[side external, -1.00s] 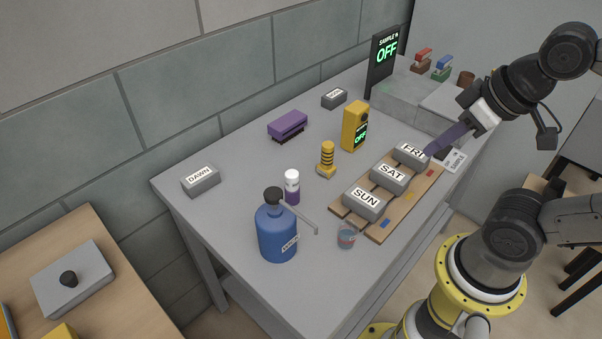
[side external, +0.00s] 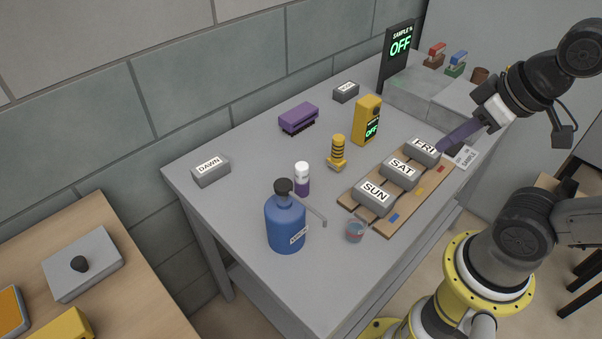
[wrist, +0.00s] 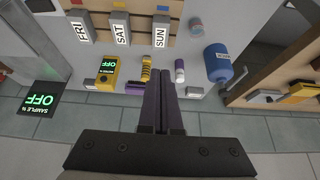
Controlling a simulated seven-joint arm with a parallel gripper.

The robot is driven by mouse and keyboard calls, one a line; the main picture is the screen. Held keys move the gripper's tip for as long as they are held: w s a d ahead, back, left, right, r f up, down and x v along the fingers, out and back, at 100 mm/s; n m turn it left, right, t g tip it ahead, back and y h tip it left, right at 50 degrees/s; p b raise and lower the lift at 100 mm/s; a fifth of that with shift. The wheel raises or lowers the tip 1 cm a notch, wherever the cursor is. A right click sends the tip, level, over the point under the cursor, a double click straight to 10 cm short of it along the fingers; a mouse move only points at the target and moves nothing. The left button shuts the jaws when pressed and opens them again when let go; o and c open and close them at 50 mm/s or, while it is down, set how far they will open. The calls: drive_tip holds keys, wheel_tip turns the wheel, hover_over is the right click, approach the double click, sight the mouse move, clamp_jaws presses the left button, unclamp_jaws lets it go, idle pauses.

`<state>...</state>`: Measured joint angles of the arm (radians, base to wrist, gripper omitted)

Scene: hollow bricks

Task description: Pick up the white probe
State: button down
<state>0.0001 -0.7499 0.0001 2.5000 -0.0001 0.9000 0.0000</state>
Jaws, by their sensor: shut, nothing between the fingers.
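I cannot pick out a white probe with certainty in either view. The nearest white item is a small bottle with a white top and purple lower part (side external: 302,178), upright on the grey table; it also shows in the wrist view (wrist: 179,70). A yellow meter reading OFF (side external: 367,120) stands farther back, with a yellow post with dark rings (side external: 338,152) between them. My gripper (side external: 441,149) has purple fingers, shut and empty, beside the FRI brick (side external: 425,150); I cannot tell whether they touch. The shut fingers (wrist: 163,78) also show in the wrist view.
SAT (side external: 401,172) and SUN (side external: 374,198) bricks sit on a wooden rack (side external: 413,208). A blue bottle (side external: 286,222) and small cup (side external: 355,231) stand near the front. A purple brush (side external: 298,118) and DAWN brick (side external: 211,170) lie toward the wall. The table's left part is mostly clear.

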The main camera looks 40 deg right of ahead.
drive_tip(key=c, duration=1.6)
unclamp_jaws()
drive_tip(key=shift+c, duration=2.1)
unclamp_jaws()
